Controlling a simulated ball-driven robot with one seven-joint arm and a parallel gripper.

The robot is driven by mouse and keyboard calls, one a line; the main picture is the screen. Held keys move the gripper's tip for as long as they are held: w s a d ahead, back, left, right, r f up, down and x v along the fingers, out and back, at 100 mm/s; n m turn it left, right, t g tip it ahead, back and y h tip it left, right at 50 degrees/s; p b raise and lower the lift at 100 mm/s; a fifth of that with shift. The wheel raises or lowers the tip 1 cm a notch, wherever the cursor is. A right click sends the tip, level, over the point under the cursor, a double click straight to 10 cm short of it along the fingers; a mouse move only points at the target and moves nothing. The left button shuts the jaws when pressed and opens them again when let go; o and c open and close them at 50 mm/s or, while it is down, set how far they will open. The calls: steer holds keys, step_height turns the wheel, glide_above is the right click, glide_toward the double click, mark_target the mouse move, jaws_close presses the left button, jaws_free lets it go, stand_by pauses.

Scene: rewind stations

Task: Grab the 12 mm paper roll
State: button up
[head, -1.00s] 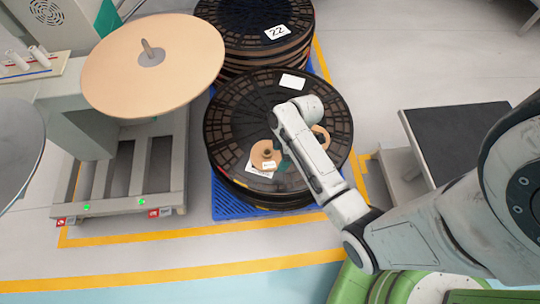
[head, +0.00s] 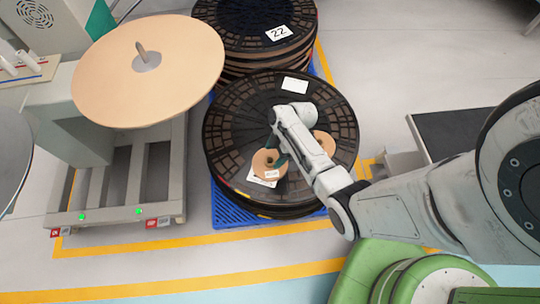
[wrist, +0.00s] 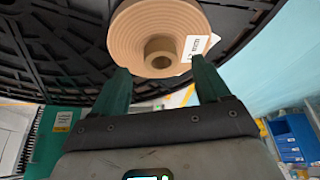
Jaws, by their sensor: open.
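A tan paper roll (head: 266,171) with a hollow core and a small white label lies on the top black reel (head: 232,128). The label is too small to read for certain. A second tan roll (head: 325,144) lies to its right, partly hidden behind my arm. My gripper (wrist: 160,68) is open, with its dark green fingers pointing at the labelled roll (wrist: 137,32). In the wrist view the roll's core sits between and just beyond the fingertips. Nothing is held. I cannot tell whether a finger touches the roll.
The reels stand on a blue pallet (head: 232,212), with another reel stack (head: 235,50) marked 22 behind. A machine with a large tan disc (head: 185,75) stands at left. A black-topped stand (head: 455,130) is at right. Floor in front is clear, with yellow lines.

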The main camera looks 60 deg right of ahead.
mark_target(272, 158)
steer(key=shift+x, duration=1.55)
steer(key=shift+r, duration=0.1)
steer(key=c, duration=1.2)
steer(key=shift+c, duration=0.3)
steer(key=shift+r, duration=0.1)
